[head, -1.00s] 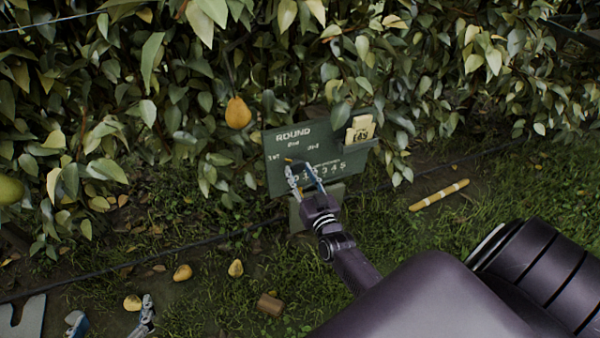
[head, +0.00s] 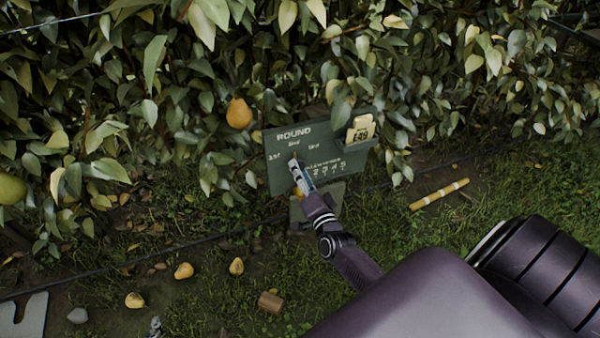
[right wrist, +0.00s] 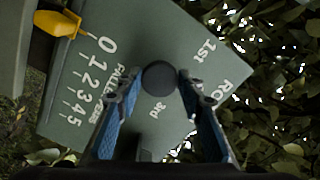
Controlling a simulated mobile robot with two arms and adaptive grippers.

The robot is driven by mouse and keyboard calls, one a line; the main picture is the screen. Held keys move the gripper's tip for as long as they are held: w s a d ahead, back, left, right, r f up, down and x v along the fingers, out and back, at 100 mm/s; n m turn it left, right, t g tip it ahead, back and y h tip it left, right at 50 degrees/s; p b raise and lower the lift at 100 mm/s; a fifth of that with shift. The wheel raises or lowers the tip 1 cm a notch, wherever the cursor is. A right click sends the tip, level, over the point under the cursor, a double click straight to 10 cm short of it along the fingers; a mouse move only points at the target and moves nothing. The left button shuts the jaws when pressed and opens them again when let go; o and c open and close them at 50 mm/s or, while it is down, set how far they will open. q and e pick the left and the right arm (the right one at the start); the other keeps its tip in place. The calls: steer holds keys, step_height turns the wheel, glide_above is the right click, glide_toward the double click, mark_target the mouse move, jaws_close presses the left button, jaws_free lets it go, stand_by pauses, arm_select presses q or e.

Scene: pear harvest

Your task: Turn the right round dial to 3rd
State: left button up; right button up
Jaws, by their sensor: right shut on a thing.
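The green board (head: 278,178) marked ROUND stands in front of the hedge; it also fills much of the right wrist view (right wrist: 150,35). Its dark round dial (right wrist: 160,77) sits between the fingertips of my right gripper (right wrist: 159,86), which is shut on it. The labels 1st and 3rd show around the dial; the 2nd label is hidden in that view. No pointer mark on the dial can be made out. In the head view my right gripper (head: 296,171) covers the dial. Only a small piece of my left gripper (head: 155,327) shows at the bottom edge.
A yellow slider (right wrist: 57,22) sits near the 0 of the board's number scale. A card (head: 360,128) stands in the board's right holder. A pear (head: 239,113) hangs left of the board.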

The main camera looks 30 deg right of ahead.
arm_select(q)
steer(key=w+d+r+t+h+b, duration=0.1)
steer(key=w+r+t, duration=0.3)
steer(key=r, duration=0.4)
steer(key=w+d+r+t+h+b, duration=0.2)
steer(key=w+d+r+t, duration=0.1)
steer(key=r, duration=0.6)
steer(key=shift+w+d+m+t, duration=0.15)
steer(key=shift+w+m+t, duration=0.3)
steer(key=shift+t, duration=0.85)
arm_select(e)
steer(key=shift+r+m, duration=0.1)
steer(key=shift+m, duration=6)
arm_select(q)
steer(key=shift+w, duration=0.1)
arm_select(e)
steer(key=o, duration=1.2)
steer(key=shift+c, duration=0.2)
steer(key=shift+s, duration=0.15)
